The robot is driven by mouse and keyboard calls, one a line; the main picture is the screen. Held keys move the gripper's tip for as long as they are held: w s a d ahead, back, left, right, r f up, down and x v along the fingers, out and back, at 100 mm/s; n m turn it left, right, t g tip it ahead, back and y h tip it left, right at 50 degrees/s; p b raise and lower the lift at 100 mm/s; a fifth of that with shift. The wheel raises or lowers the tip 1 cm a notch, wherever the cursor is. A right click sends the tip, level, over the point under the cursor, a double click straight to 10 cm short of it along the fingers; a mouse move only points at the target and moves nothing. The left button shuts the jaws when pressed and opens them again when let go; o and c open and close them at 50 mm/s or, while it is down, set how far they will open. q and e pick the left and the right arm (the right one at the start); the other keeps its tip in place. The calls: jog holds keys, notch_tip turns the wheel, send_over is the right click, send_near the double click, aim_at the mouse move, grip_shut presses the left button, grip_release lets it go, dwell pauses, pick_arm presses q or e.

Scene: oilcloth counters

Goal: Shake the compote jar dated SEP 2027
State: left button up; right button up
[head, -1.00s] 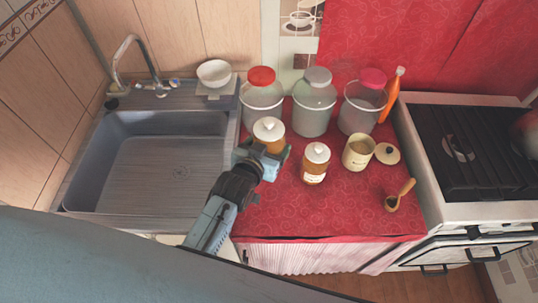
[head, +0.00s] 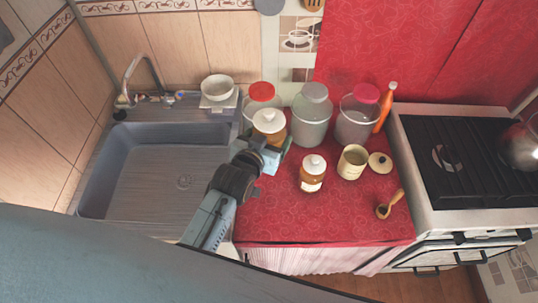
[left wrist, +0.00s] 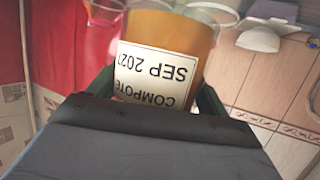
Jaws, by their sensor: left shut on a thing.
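A compote jar (head: 268,125) with amber contents and a white lid is held in my left gripper (head: 266,149), over the back left of the red counter. In the left wrist view my left gripper (left wrist: 160,100) is shut around the jar (left wrist: 178,32), whose upside-down label (left wrist: 155,75) reads COMPOTE SEP 2027. The jar looks about upright in the head view. A second amber jar (head: 312,174) with a white lid and pale label stands on the counter to the right; its label is too small to read. My right gripper is not in view.
Large lidded jars with red (head: 259,93), grey (head: 311,115) and pink (head: 357,115) lids stand behind. An open cream canister (head: 352,161), its lid (head: 380,163) and a wooden scoop (head: 390,204) lie right. The sink (head: 155,170) is left, the stove (head: 460,160) right. The front counter is clear.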

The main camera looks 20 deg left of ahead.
pick_arm(q)
jog(key=shift+r, duration=0.65)
notch_tip(320, 180, down, 11)
jog(key=b, duration=0.7)
notch_tip(320, 180, up, 6)
jog(key=p, duration=0.6)
notch_tip(320, 180, up, 5)
jog(key=shift+r+p, duration=0.1)
jog(key=shift+p, duration=0.35)
